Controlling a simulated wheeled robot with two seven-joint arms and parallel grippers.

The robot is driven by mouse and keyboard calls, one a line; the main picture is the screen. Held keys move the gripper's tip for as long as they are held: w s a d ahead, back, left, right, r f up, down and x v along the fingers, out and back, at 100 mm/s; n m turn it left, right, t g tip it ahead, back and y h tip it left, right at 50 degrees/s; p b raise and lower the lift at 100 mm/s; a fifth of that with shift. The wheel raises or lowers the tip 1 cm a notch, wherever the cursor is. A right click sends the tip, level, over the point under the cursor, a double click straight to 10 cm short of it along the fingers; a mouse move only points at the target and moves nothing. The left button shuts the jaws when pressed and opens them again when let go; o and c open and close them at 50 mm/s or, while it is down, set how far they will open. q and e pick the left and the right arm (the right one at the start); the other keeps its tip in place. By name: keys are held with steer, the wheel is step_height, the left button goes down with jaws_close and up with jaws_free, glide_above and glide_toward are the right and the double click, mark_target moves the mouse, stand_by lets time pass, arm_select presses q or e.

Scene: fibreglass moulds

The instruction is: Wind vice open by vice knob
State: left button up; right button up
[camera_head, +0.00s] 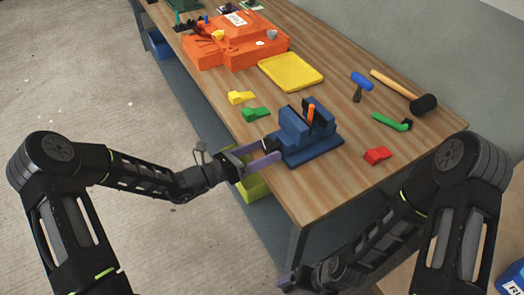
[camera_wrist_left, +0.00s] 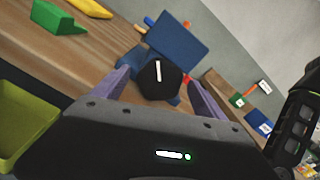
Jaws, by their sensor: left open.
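The blue vice (camera_head: 318,148) stands near the front edge of the wooden table, with an orange upright piece (camera_head: 310,117) at its jaws. The vice (camera_wrist_left: 172,40) also shows in the left wrist view. There the black knob (camera_wrist_left: 160,80) with a white line faces me, between the purple fingers of my left gripper (camera_wrist_left: 160,88). The fingers are open, apart from each other, with gaps seen beside the knob. In the head view my left gripper (camera_head: 262,156) reaches the vice's left side and mostly hides the knob. My right gripper (camera_head: 288,281) is low, below the table, only partly visible.
A yellow block (camera_head: 240,97), a green block (camera_head: 256,114) and a red block (camera_head: 377,155) lie around the vice. A lime bin (camera_head: 255,188) sits below the table's front edge.

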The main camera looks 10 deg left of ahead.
arm_select(q)
steer(key=b+v, duration=0.1)
steer(key=v, duration=0.6)
steer(key=shift+s+a, duration=0.25)
steer(key=shift+a, duration=0.05)
arm_select(e)
steer(key=shift+f, duration=0.55)
